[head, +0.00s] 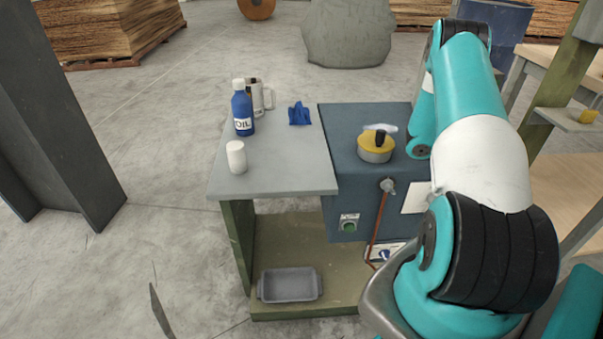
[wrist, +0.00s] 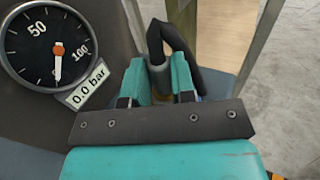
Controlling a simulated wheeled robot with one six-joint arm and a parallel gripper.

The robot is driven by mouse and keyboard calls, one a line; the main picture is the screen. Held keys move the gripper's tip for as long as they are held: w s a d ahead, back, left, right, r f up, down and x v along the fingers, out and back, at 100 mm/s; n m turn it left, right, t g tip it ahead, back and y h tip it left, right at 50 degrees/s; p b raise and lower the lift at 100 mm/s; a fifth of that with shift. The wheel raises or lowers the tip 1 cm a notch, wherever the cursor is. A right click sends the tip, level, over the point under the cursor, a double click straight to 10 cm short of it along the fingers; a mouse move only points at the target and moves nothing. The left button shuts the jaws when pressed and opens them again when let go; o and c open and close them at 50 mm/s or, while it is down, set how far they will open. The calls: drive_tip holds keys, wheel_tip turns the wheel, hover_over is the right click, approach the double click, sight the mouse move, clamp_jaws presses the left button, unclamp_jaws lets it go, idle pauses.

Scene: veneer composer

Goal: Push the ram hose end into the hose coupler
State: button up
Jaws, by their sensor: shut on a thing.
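In the wrist view my gripper (wrist: 162,82) has its two teal fingers closed around the ram hose end. The black ram hose (wrist: 178,42) loops up beyond the fingertips and bends over to the right. A small brass-coloured part shows low between the fingers; most of the hose end is hidden by them. I cannot pick out the hose coupler with certainty in either view. In the head view my arm hides my gripper and whatever it holds.
A round gauge (wrist: 47,45) beside my gripper reads 0.0 bar. A grey tray (head: 290,284) lies below.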

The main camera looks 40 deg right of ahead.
drive_tip(key=shift+f, duration=0.15)
drive_tip(key=o, duration=1)
